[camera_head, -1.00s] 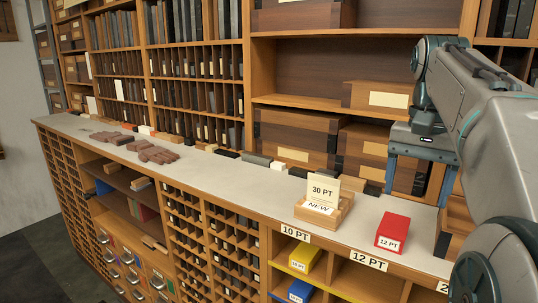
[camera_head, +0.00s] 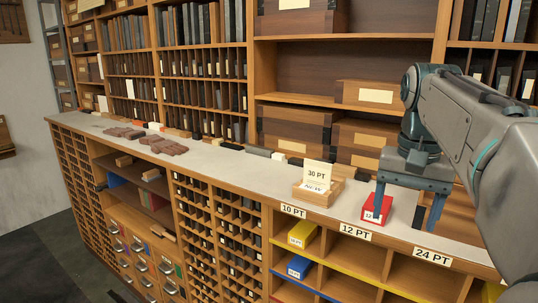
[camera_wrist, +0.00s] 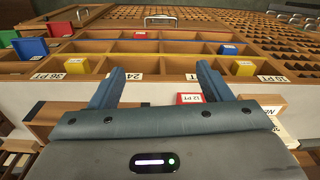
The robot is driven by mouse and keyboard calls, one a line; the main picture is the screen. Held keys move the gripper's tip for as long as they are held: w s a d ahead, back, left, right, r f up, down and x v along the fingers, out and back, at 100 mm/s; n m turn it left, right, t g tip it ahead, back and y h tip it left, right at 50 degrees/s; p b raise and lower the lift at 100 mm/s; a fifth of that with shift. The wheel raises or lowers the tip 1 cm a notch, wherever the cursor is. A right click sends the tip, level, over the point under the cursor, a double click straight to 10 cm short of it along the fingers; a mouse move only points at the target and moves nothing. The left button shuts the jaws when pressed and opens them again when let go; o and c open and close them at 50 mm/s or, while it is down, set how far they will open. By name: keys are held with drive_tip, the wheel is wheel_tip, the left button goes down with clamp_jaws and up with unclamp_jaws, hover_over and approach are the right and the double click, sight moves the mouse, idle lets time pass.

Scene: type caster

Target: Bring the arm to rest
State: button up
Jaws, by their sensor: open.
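My arm reaches in from the right in the head view. My gripper (camera_head: 408,208) points down over the right part of the counter, open, with nothing between its fingers. A red box labelled 12 PT (camera_head: 387,211) stands on the counter top (camera_head: 240,163), partly hidden behind the gripper's left finger in the head view. I cannot tell whether they touch. In the wrist view, my gripper's two blue fingers (camera_wrist: 160,75) are spread wide. The red box (camera_wrist: 187,98) shows there beside the right finger.
A wooden tray with a 30 PT card (camera_head: 317,187) stands left of the red box. Below the counter edge are open compartments (camera_head: 357,257), with a yellow box (camera_head: 302,234) and a blue box (camera_head: 299,267). Brown blocks (camera_head: 163,145) lie farther left. Shelves (camera_head: 300,98) rise behind.

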drive_tip(key=s+a+f+n+t, duration=0.1)
drive_tip(key=s+a+f, duration=0.3)
drive_tip(key=f, duration=0.6)
drive_tip(key=s+a+f+n+t, duration=0.1)
drive_tip(key=s+a+f+n, duration=0.3)
drive_tip(key=f, duration=0.7)
drive_tip(key=shift+s+a+n+t, duration=0.25)
drive_tip(key=shift+s+n+t, duration=0.05)
drive_tip(key=shift+s, duration=0.95)
